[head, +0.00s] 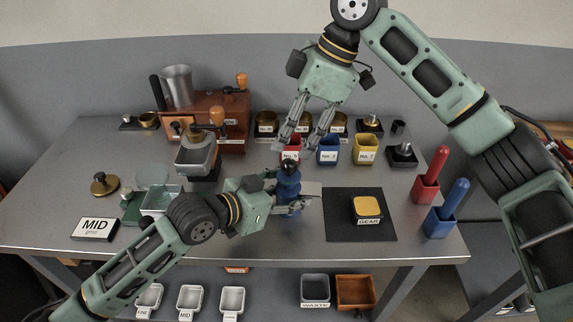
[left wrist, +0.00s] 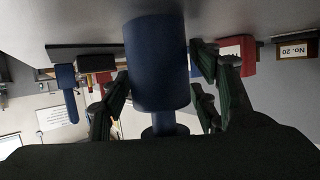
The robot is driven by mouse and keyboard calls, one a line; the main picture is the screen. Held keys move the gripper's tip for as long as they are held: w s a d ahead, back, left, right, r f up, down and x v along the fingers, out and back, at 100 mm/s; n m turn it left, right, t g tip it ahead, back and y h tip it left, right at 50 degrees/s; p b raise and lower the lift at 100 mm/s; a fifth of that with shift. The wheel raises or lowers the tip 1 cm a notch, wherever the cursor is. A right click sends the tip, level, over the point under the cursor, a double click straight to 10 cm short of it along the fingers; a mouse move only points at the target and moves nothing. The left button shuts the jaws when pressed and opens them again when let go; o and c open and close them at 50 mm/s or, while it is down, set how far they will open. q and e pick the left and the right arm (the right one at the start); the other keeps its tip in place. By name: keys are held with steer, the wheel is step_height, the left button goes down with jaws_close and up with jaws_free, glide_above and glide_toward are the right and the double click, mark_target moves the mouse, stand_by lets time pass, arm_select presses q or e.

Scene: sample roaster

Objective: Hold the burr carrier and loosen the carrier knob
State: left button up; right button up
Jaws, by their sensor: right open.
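The burr carrier (head: 288,186) is a blue upright cylinder near the front middle of the table, with a dark knob (head: 289,164) on top. My left gripper (head: 291,205) reaches it from the left, with its fingers on both sides. In the left wrist view the blue body (left wrist: 157,62) fills the space between the fingers, which appear closed against it. Whether its base rests on the table is hidden by the gripper. My right gripper (head: 303,146) is open and empty, pointing down above and behind the knob, apart from it.
Small red, blue (head: 327,153) and yellow (head: 365,150) bins stand behind. Red and blue handled tools (head: 440,218) stand at the right edge. A brown roaster (head: 222,104) and a grinder (head: 196,155) are left.

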arm_select(q)
steer(key=shift+o, duration=0.6)
steer(key=shift+a, duration=0.15)
steer(key=shift+s+a+r, duration=0.15)
steer(key=shift+s+a, duration=0.1)
steer(key=shift+s, duration=0.05)
steer(key=v, duration=0.9)
steer(key=shift+s+a+r, duration=0.1)
steer(key=shift+s+a, duration=0.05)
steer(key=shift+a, duration=0.1)
steer(key=shift+s+a+r, duration=0.35)
steer(key=shift+s+a, duration=0.1)
